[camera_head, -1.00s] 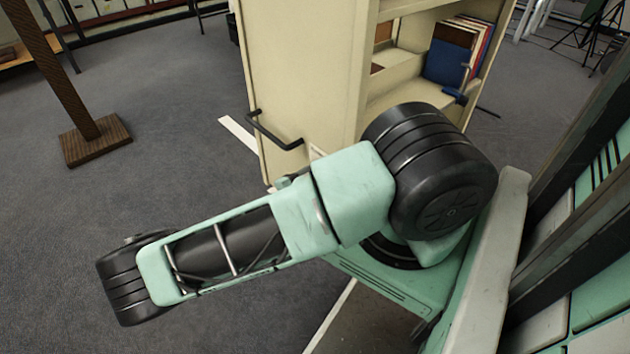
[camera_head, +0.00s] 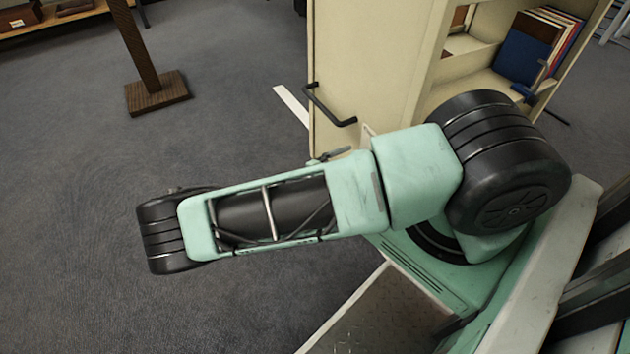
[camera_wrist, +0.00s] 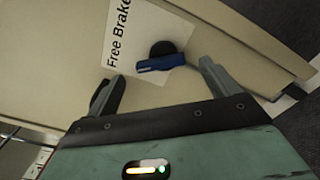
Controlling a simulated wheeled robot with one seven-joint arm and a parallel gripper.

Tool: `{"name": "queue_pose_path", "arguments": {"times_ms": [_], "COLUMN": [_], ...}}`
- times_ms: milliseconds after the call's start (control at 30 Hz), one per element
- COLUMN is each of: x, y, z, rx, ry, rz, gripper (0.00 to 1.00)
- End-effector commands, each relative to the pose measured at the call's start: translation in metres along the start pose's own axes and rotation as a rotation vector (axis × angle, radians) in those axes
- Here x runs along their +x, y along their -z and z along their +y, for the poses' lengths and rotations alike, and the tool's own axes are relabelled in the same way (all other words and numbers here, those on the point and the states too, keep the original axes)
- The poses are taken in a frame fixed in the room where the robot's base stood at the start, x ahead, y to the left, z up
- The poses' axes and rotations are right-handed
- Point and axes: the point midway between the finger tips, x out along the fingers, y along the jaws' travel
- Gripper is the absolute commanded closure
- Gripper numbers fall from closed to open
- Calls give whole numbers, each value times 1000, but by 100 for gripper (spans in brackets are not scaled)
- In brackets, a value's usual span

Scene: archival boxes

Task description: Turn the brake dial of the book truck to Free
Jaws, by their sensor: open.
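The book truck (camera_head: 375,65) is a cream cabinet with a black side handle, standing at the top middle of the head view. In the wrist view its brake dial (camera_wrist: 160,60) is a round black knob with a blue bar lying nearly level across it. It is mounted on the cream panel beside a white label (camera_wrist: 146,32) reading "Free Brake". I cannot tell which setting the bar points to. My gripper (camera_wrist: 162,72) is open in front of the dial, one finger on each side of it. Whether either finger touches it is unclear. My gripper is hidden in the head view.
The truck's shelf holds several books (camera_head: 540,45), with a small blue part near its edge. A brown wooden post (camera_head: 155,92) stands on the grey carpet at the upper left. A low shelf is behind it.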

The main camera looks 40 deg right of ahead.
Motion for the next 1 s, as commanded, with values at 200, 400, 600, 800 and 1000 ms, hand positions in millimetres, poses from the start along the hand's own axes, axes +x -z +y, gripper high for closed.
{"name": "queue_pose_path", "arguments": {"times_ms": [200,400,600,800,1000], "x": [-54,-95,-119,-125,-124], "y": [0,0,0,0,0], "z": [1,0,0,0,0], "rx": [0,-1,-2,-2,-2], "ry": [2,1,0,0,0], "rz": [6,4,2,0,0], "gripper": [13,13,13,13,13]}}
